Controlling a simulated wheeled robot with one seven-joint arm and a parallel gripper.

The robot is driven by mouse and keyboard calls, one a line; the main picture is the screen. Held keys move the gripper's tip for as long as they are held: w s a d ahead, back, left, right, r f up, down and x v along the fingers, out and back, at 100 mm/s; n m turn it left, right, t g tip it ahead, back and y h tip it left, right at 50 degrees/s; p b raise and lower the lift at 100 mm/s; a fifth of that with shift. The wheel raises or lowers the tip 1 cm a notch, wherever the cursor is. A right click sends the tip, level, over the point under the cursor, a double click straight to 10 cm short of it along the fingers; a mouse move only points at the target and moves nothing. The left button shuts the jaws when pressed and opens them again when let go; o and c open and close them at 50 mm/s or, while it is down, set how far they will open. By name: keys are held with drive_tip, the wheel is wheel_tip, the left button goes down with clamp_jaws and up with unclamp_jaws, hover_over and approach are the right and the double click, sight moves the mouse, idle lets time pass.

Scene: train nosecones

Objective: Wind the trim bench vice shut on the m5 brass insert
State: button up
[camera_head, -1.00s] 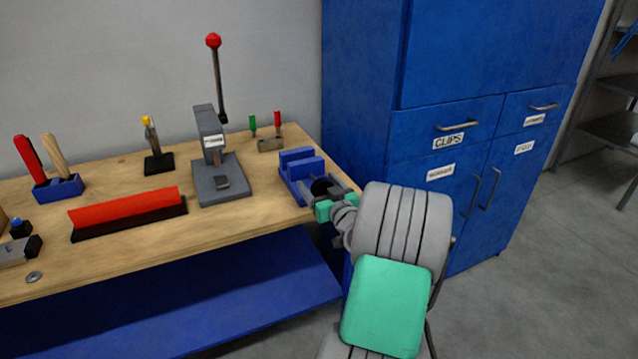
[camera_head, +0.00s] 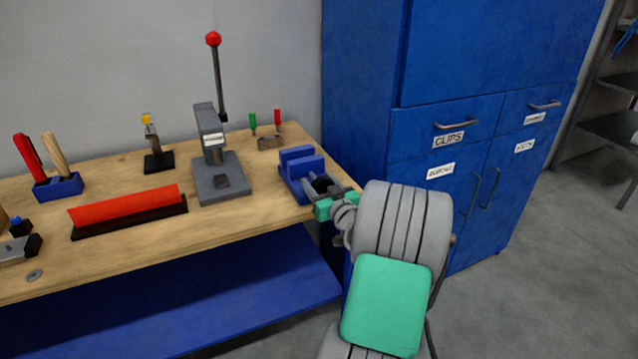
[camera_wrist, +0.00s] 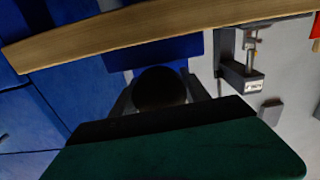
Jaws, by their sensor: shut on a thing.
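The blue trim bench vice (camera_head: 298,172) sits at the right end of the workbench, with its two upright jaws facing each other. Its dark round handle knob (camera_wrist: 160,90) fills the middle of the wrist view, in front of the blue vice body (camera_wrist: 188,48). My gripper (camera_head: 322,186) is at the vice's front, shut on the knob, with a grey finger on either side of it. I cannot make out the m5 brass insert in either view. The space between the jaws is too small and shaded to read.
A grey arbor press (camera_head: 218,180) with a red-tipped lever stands left of the vice. Behind is a small holder (camera_head: 270,142) with green and red tools. A red bar (camera_head: 125,207) lies on the wooden bench (camera_head: 110,255). A blue cabinet (camera_head: 440,80) stands close on the right.

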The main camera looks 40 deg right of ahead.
drive_tip(key=m, duration=0.3)
drive_tip(key=shift+b, duration=0.4)
drive_tip(key=shift+d+m, duration=0.1)
drive_tip(key=shift+m, duration=1.4)
drive_tip(key=o, duration=1.4)
drive_tip(key=shift+f, duration=0.15)
